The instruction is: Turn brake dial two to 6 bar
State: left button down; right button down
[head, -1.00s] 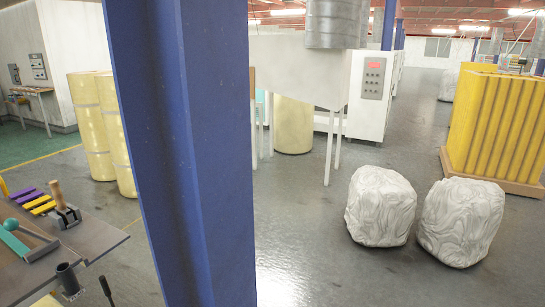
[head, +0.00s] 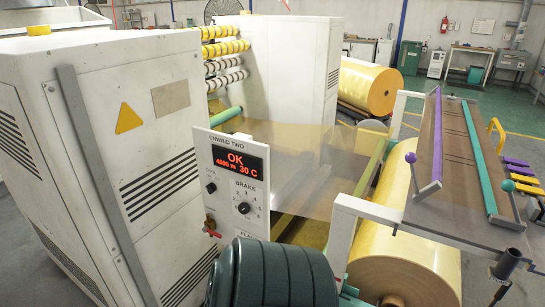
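The brake dial (head: 243,208) is a small black knob on a white panel (head: 225,178) marked UNWIND TWO, near the picture's middle. The word BRAKE stands above it and small scale marks surround it. The pointer's setting is too small to read. The display (head: 239,162) above shows OK, 4600 m and 30 C in red. Neither of my grippers is in view, so nothing shows beside the dial.
A dark green ribbed cylinder (head: 270,278) stands in front of the panel's lower part and hides some of it. A white cabinet (head: 95,130) fills the left. A yellow roll (head: 405,250) and a slanted table (head: 460,150) with purple and teal bars are right. Green floor lies behind.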

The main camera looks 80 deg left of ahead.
aim_at(244, 209)
jog(key=u, duration=3.05)
